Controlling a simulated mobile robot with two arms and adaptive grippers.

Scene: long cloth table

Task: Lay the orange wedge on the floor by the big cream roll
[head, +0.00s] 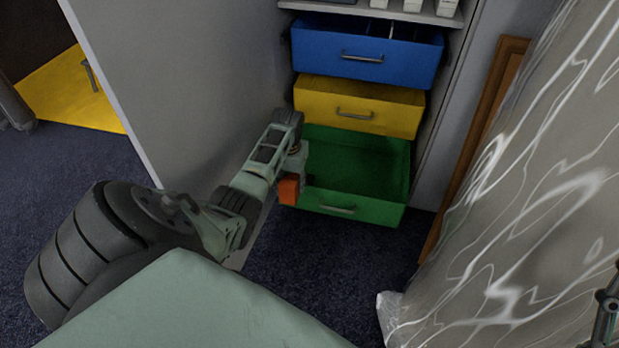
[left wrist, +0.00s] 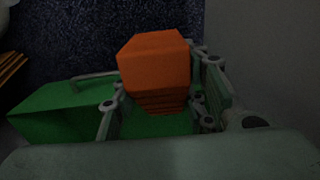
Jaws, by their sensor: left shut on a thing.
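The orange wedge (head: 289,189) is between the fingers of my left gripper (head: 292,168), in front of the cabinet at the left side of the open green drawer. In the left wrist view the wedge (left wrist: 154,62) sits between both fingers (left wrist: 160,108), with a ridged lower part, and the green drawer shows below it. The big roll (head: 530,190), pale grey-cream under shiny clear wrapping, stands tilted at the right of the head view. A small part of my right gripper (head: 606,312) shows at the right edge; its fingertips are not clear.
The green drawer (head: 338,206), yellow drawer (head: 385,117) and blue drawer (head: 405,64) stand open. A cabinet door (head: 190,90) is left of them. Dark blue carpet (head: 330,255) is clear between the drawers and the roll. A brown wooden panel (head: 470,150) leans behind the roll.

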